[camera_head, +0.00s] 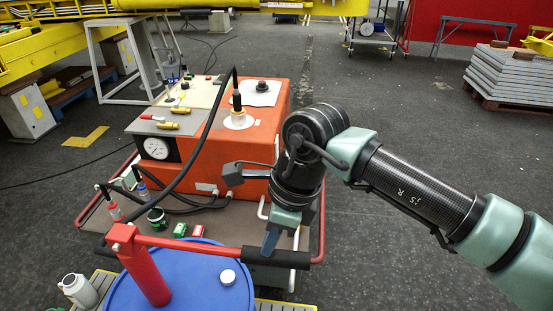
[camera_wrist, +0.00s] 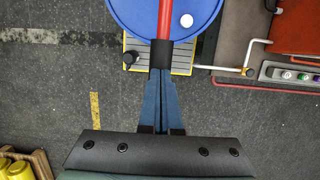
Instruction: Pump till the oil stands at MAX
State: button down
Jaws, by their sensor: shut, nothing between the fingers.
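A red hand pump (camera_head: 143,265) stands on a blue drum (camera_head: 195,280). Its red lever reaches right to a black grip (camera_head: 290,259), roughly level. My gripper (camera_head: 270,246) points down at the grip, its blue fingers overlapping the grip's near-left part. In the wrist view my gripper (camera_wrist: 160,73) has its fingertips together at the end of the black grip (camera_wrist: 160,55). The fingers are shut with nothing between them; whether they touch the grip I cannot tell. A round white dial (camera_head: 158,148) is on the orange unit (camera_head: 214,140); its reading is too small. No MAX mark is readable.
A black hose runs from the orange unit's top towards the pump. Red and green blocks (camera_head: 198,231) lie on the cart beside the drum. A red rail (camera_head: 322,220) edges the cart. Floor is open behind.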

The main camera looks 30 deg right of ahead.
aim_at(274, 253)
notch_tip(274, 253, up, 15)
jog(key=p, duration=0.7)
jog(key=shift+f, duration=0.15)
jog(key=shift+f, duration=0.15)
notch_tip(274, 253, down, 19)
jog(key=b, duration=1.6)
jog(key=shift+f, duration=0.1)
notch_tip(274, 253, up, 20)
jog(key=p, duration=1.2)
jog(key=shift+f+p, duration=0.25)
jog(key=shift+p, duration=0.05)
jog(key=shift+f, duration=0.1)
notch_tip(274, 253, down, 20)
jog(key=b, duration=1.5)
jog(key=shift+b, duration=0.4)
notch_tip(274, 253, up, 20)
jog(key=p, duration=1.4)
